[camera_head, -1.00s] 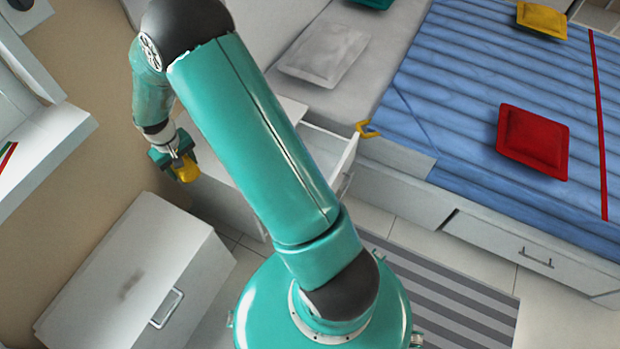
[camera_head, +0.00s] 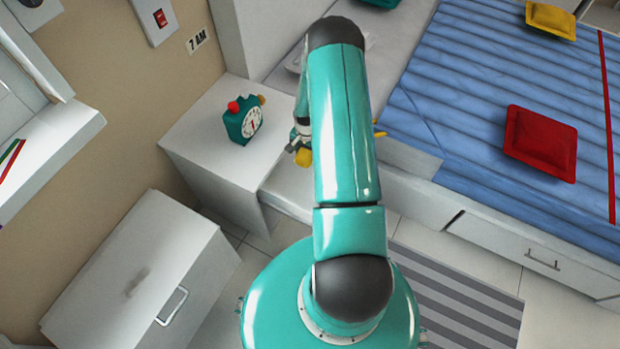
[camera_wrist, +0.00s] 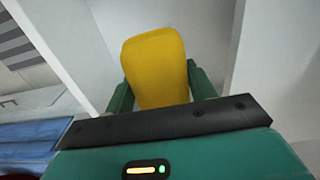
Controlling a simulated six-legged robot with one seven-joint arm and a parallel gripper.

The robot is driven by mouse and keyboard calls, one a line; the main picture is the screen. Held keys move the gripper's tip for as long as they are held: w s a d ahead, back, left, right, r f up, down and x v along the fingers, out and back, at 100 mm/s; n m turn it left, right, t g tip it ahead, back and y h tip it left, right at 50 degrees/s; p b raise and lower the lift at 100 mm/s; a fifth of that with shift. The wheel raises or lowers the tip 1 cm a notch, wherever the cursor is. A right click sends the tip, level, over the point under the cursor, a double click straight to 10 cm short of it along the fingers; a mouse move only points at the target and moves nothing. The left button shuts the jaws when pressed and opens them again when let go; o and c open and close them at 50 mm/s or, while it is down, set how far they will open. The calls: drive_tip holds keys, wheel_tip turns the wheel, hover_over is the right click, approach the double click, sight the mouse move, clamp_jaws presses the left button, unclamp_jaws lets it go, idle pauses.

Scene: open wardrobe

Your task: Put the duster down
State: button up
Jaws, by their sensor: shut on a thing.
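The duster (camera_wrist: 155,65) shows as a plain yellow block with rounded edges. My gripper (camera_wrist: 160,88) is shut on it, one green finger on each side, in the wrist view. White panels stand around and behind it there. In the head view the duster (camera_head: 303,158) hangs from my gripper (camera_head: 298,148), just left of my arm, over or close to the open drawer (camera_head: 287,190) of the white nightstand. My arm hides part of the drawer, and I cannot tell whether the duster touches anything.
A green alarm clock (camera_head: 243,120) stands on the nightstand top (camera_head: 200,140). A bed with a blue cover (camera_head: 470,110) and a red cushion (camera_head: 541,143) is at the right. A white cabinet (camera_head: 130,275) stands lower left. A striped rug (camera_head: 455,300) lies on the floor.

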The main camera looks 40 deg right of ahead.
hover_over(310, 178)
wheel_tip(310, 178, down, 10)
drive_tip(key=shift+a, duration=0.1)
drive_tip(key=shift+f, duration=2.4)
drive_tip(key=shift+f, duration=0.1)
drive_tip(key=o, duration=1)
drive_tip(key=shift+o, duration=0.2)
